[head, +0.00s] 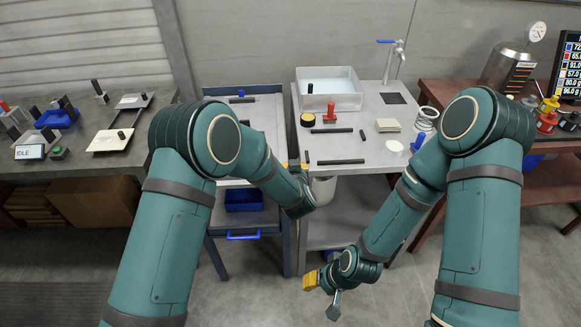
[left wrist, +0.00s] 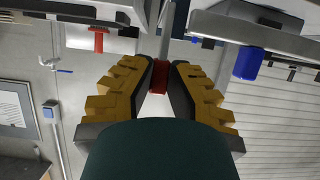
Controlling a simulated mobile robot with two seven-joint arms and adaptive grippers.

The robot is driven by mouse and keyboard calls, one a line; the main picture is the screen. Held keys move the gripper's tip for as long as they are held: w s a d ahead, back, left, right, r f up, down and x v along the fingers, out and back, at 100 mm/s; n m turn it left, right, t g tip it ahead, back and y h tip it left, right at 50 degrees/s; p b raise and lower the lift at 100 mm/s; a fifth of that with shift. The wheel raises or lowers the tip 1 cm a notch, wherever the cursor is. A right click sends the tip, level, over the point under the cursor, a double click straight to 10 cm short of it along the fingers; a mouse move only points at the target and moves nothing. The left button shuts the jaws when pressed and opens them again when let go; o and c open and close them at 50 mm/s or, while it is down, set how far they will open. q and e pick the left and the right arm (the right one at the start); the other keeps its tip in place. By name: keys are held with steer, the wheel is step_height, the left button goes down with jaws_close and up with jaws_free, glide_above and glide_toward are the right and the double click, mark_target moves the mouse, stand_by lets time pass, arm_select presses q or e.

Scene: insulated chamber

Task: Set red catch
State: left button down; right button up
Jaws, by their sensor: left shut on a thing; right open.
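In the left wrist view, a small red catch (left wrist: 160,76) sits between the yellow-padded fingers of my left gripper (left wrist: 158,82), which is shut on it. A narrow grey bar runs up from the red piece in that view. In the head view, my left gripper (head: 294,165) is at the right edge of the cart, beside the grey worktable. My forearm hides most of it, and the red catch cannot be made out there. My right gripper (head: 322,290) is open and empty, low over the floor in front of the worktable.
The grey worktable (head: 372,150) bears a white basin (head: 345,100), a red-handled part (head: 330,112), dark bars and a coil (head: 426,118). The cart (head: 270,108) has a blue drawer handle (head: 243,236). A bench with trays stands left. A brown table (head: 440,92) stands right.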

stand_by(0.5)
arm_select(q)
steer(key=c, duration=0.9)
jaws_free()
steer(key=shift+f, duration=0.1)
steer(key=v, duration=1.2)
steer(key=s+a+f+g+h, duration=0.2)
steer(key=s+a+f+g, duration=0.4)
steer(key=a+f, duration=0.5)
steer(key=s+a+f+n+g+h, duration=0.1)
steer(key=s+a+f+g, duration=0.1)
steer(key=s, duration=0.4)
steer(key=s+a+f+g, duration=0.2)
steer(key=s+f+g, duration=0.1)
steer(key=s, duration=0.4)
steer(key=shift+f+n+g+h, duration=0.25)
steer(key=shift+n+g+h, duration=0.15)
